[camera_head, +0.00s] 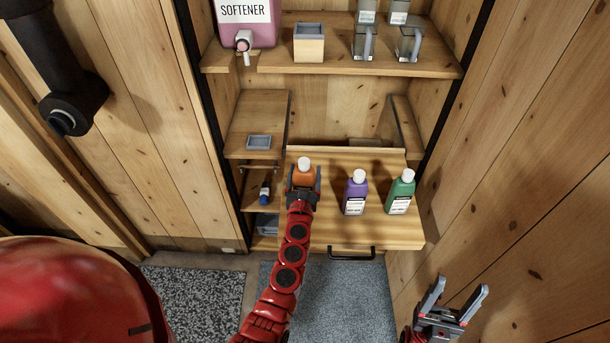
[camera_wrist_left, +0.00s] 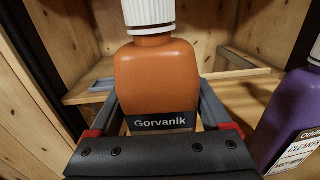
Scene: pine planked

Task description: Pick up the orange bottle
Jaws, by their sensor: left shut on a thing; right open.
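The orange bottle (camera_head: 304,175) with a white cap stands upright at the left of the fold-out wooden shelf (camera_head: 330,235). My left gripper (camera_head: 303,190) is shut on it, with one finger on each side. In the left wrist view the bottle (camera_wrist_left: 157,80) fills the middle, between the gripper's fingers (camera_wrist_left: 157,108), and its dark label reads "Gorvanik". Its base is hidden by the gripper, so I cannot tell whether it touches the shelf. My right gripper (camera_head: 458,300) is open and empty at the lower right, apart from the shelf.
A purple bottle (camera_head: 355,194) and a green bottle (camera_head: 400,193) stand to the right on the same shelf. The purple one also shows at the right of the left wrist view (camera_wrist_left: 292,120). Above are a softener jug (camera_head: 245,28) and a small box (camera_head: 308,45). Wooden walls flank the cabinet.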

